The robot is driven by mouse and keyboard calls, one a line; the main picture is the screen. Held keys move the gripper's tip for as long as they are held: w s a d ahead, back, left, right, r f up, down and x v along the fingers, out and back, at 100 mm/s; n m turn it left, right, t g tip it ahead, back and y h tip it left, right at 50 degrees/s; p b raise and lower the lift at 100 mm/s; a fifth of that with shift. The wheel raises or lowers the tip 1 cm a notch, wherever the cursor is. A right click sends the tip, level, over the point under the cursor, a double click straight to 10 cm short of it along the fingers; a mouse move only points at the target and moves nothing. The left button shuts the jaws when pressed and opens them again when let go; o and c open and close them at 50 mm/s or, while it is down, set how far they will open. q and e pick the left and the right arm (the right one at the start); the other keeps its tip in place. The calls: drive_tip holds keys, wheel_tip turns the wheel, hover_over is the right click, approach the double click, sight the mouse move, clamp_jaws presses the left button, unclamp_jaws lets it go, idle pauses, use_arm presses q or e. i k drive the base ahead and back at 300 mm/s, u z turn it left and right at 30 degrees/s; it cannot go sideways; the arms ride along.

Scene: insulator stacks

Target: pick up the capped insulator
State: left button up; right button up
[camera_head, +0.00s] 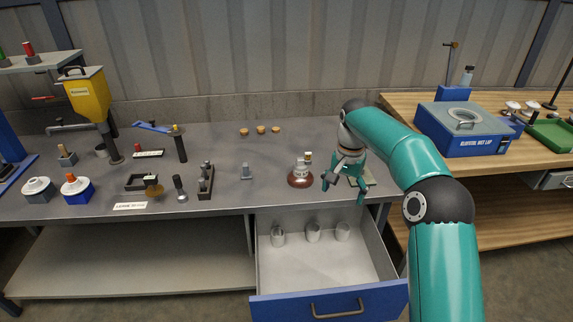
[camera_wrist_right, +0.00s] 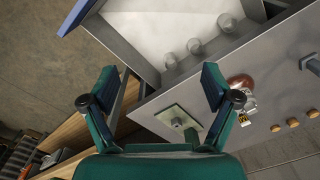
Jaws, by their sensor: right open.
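The capped insulator (camera_head: 300,180) is a brown, glossy disc with a metal cap on top. It stands upright on the grey bench near the front edge, above the open drawer. It also shows in the right wrist view (camera_wrist_right: 240,82), just beyond the right-hand finger. My right gripper (camera_head: 343,190) is open and empty, to the right of the insulator and apart from it. In the wrist view its two fingers (camera_wrist_right: 160,82) are spread wide with nothing between the tips. My left gripper is in neither view.
A pale square plate with a post (camera_wrist_right: 177,121) lies under my right gripper. The open drawer (camera_head: 330,270) holds clear cups. Tan caps (camera_head: 261,130) sit behind. A blue box (camera_head: 463,130) is on the wooden bench at right.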

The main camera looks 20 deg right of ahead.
sight(300, 177)
drive_tip(key=i, duration=1.05)
drive_tip(key=z, duration=0.1)
